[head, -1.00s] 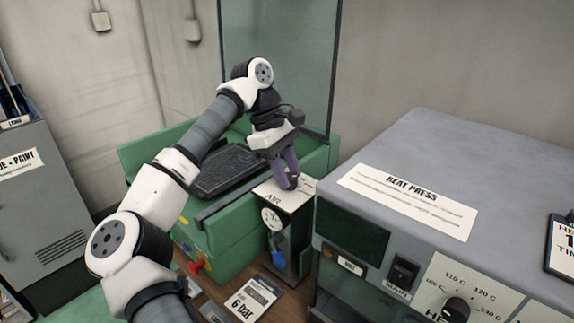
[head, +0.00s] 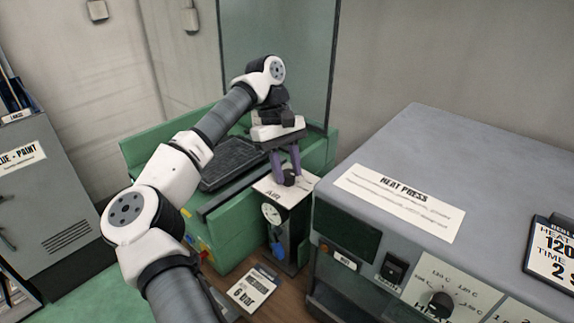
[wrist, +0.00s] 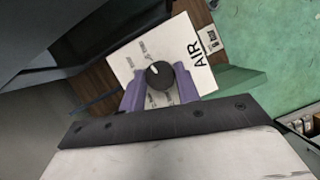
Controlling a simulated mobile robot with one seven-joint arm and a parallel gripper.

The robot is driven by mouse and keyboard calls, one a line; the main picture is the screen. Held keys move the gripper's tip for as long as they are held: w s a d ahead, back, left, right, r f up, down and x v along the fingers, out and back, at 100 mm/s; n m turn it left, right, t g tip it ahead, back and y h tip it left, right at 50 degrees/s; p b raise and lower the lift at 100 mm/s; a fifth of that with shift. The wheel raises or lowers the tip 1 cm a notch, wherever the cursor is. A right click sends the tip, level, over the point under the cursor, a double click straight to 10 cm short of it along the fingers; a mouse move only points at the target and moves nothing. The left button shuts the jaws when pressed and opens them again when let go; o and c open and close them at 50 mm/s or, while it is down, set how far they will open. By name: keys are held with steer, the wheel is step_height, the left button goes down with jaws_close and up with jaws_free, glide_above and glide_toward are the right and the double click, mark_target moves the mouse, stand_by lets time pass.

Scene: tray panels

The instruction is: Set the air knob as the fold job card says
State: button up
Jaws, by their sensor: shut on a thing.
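The black air knob (wrist: 160,75) sits on the white panel marked AIR (wrist: 203,78) in the wrist view, with a pale pointer mark near its top. My gripper (wrist: 160,88) has its purple fingers on either side of the knob, shut on it. In the head view the gripper (head: 287,178) stands over the AIR panel (head: 268,187), with the dark knob (head: 290,177) between its fingertips. The job card (head: 252,290) lies below the unit and reads 6 bar. The scale marks around the knob are too small to read.
A round gauge (head: 271,214) and a blue part (head: 277,250) are on the front below the panel. The green machine (head: 222,240) stands to the left. The grey heat press (head: 440,160) stands close on the right, with its own knob (head: 441,305).

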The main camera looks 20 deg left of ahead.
steer(key=o, duration=1)
steer(key=p+v, duration=0.3)
steer(key=v, duration=1)
steer(key=shift+r, duration=0.4)
steer(key=shift+a, duration=0.1)
